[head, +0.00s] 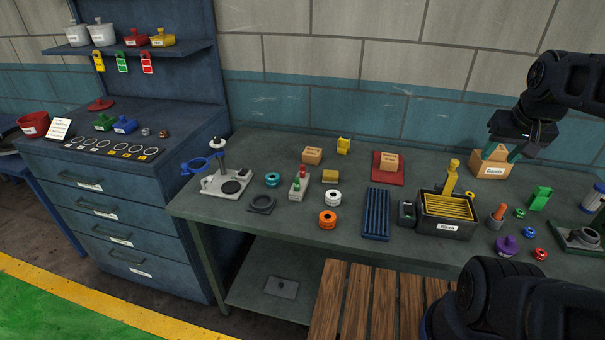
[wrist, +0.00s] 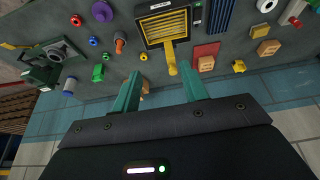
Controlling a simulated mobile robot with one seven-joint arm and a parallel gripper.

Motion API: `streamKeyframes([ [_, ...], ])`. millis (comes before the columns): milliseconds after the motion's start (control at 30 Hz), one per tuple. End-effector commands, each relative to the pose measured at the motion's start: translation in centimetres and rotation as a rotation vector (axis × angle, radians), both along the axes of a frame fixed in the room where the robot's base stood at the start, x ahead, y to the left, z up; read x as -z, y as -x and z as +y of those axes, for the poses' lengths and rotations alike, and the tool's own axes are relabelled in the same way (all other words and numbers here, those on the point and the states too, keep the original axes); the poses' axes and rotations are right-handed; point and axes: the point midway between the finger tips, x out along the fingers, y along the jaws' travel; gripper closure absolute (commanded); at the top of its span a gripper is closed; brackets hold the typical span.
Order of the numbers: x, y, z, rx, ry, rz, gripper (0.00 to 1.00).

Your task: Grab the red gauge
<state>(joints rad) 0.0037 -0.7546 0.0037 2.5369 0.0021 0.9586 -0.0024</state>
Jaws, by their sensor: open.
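A small red ring-shaped piece (head: 540,254), the likeliest red gauge, lies on the bench's front right part. It also shows at the top left of the wrist view (wrist: 76,20). A blue ring (head: 529,232) and a green ring (head: 519,213) lie behind it in a row. My gripper (head: 502,152) is open, with teal fingers apart, above the back right of the bench by the cardboard box labelled Blanks (head: 492,166). In the wrist view my gripper (wrist: 162,86) is well away from the red piece, and I see nothing held.
A purple knobbed piece (head: 507,245) stands just left of the red piece. A grey fixture (head: 580,238) is to its right. An orange-topped peg (head: 497,215), a green block (head: 540,198) and a black bin (head: 447,226) with a yellow grid are nearby.

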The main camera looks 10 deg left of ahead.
Motion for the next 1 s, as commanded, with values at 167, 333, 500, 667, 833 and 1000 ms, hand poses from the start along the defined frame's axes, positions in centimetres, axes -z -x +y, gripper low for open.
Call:
streamKeyframes([
  [167,-0.1,-0.4,0.2,-0.015,0.004,0.004,0.56],
  [333,-0.8,-2.8,1.5,-0.110,0.035,0.029,0.56],
  [500,-1.5,-6.7,4.2,-0.268,0.082,0.063,0.56],
  [667,-1.6,-10.3,7.2,-0.420,0.125,0.094,0.56],
  [833,-1.3,-14.0,11.1,-0.584,0.168,0.124,0.56],
  [1000,-0.2,-17.3,15.5,-0.749,0.206,0.153,0.56],
])
